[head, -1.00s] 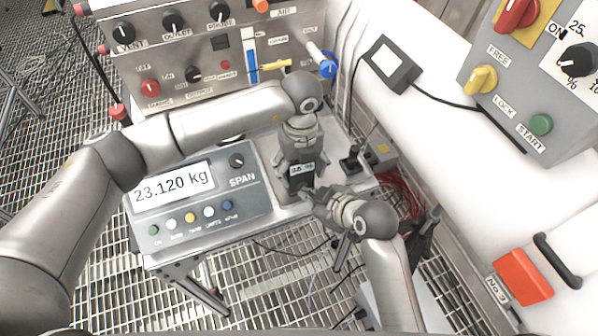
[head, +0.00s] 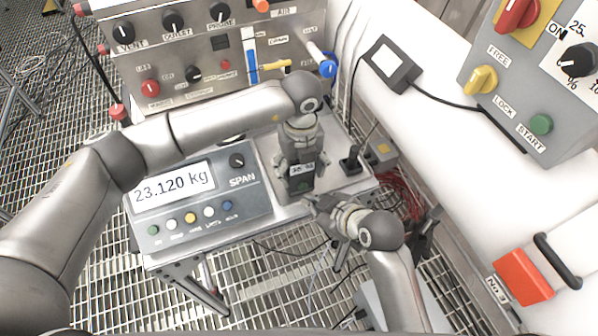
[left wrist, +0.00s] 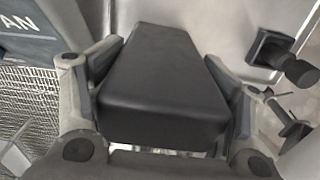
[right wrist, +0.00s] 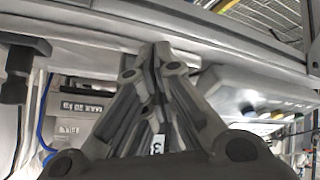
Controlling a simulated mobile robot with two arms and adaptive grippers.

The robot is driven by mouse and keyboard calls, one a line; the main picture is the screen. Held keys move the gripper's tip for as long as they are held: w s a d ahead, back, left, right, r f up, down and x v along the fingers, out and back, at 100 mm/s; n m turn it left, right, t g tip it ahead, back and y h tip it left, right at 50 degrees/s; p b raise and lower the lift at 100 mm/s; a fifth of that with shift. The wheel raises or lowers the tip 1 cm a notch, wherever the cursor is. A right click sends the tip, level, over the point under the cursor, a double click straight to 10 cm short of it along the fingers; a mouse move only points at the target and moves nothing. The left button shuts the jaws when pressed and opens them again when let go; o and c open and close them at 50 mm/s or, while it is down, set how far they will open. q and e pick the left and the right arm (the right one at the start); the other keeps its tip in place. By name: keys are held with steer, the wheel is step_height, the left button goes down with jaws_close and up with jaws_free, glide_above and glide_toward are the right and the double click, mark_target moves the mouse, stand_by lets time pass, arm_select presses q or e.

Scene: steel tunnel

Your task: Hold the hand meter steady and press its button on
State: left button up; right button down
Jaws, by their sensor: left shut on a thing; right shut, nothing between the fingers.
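The hand meter (head: 301,184) is a dark block with a small lit display, upright above the right end of the steel bench. My left gripper (head: 299,160) is shut on it from above. In the left wrist view the meter (left wrist: 160,85) is a plain black body between both fingers. My right gripper (head: 312,204) is shut and empty, just below and right of the meter in the head view, with a small apparent gap. In the right wrist view its closed fingertips (right wrist: 155,55) meet; the meter's button cannot be made out clearly.
A scale unit (head: 203,205) reading 23.120 kg stands left of the meter. A knob panel (head: 190,60) is behind. The bench's front edge (head: 225,240) is near my right gripper; grating floor lies below.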

arm_select(q)
steer(key=shift+s+f, duration=0.15)
steer(key=shift+f, duration=0.05)
arm_select(e)
steer(key=shift+s+d, duration=0.25)
steer(key=shift+s, duration=0.5)
steer(key=shift+s+d, duration=0.3)
steer(key=shift+s, duration=0.5)
steer(key=shift+s+d, duration=0.25)
steer(key=shift+s, duration=0.5)
arm_select(q)
steer(key=o, duration=1.3)
steer(key=shift+r, duration=0.15)
